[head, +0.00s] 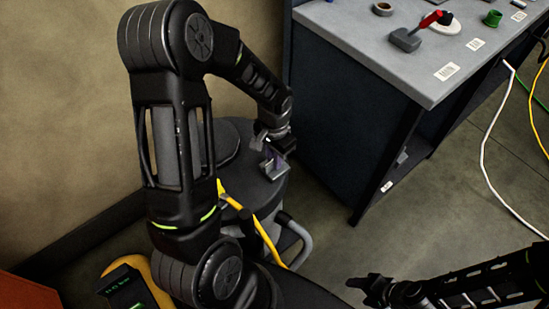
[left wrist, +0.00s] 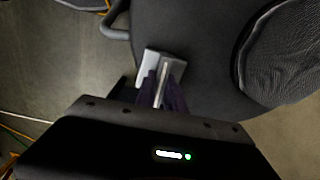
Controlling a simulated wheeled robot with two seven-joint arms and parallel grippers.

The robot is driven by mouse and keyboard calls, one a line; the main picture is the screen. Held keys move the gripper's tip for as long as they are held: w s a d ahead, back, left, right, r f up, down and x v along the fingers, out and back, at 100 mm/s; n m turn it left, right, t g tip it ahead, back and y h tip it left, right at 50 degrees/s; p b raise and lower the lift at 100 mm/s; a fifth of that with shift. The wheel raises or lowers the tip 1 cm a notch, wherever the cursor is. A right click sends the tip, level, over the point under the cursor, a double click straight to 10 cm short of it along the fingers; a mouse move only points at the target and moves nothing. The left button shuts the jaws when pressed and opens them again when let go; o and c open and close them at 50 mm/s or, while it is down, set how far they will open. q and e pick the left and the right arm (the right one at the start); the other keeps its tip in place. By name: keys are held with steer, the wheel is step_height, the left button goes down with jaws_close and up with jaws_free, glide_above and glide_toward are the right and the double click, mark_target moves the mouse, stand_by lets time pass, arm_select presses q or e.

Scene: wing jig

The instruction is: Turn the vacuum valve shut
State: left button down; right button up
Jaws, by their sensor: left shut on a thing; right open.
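A small light grey fitting, which looks like the vacuum valve (head: 274,170), sits on a dark round drum (head: 262,192). It also shows in the left wrist view (left wrist: 178,66), a pale plate with a thin upright ridge. My left gripper (head: 272,155) reaches down onto it from above. Its dark purple fingers (left wrist: 161,92) are shut on the ridge, one on each side, and hide part of it. My right gripper (head: 366,286) is open and empty low in the head view, well away from the drum.
A grey-topped bench (head: 400,75) stands close right of the drum. It bears a red-handled grey tool (head: 408,38), a tape roll (head: 382,8) and a green cup (head: 492,18). A yellow hose (head: 262,235) and a grey tube handle (head: 300,240) are at the drum's front. Cables lie on the floor at right.

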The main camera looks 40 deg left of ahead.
arm_select(q)
steer(key=shift+m, duration=0.6)
steer(key=c, duration=1.4)
jaws_free()
steer(key=shift+c, duration=0.2)
step_height(320, 180, up, 8)
steer(key=shift+f, duration=0.1)
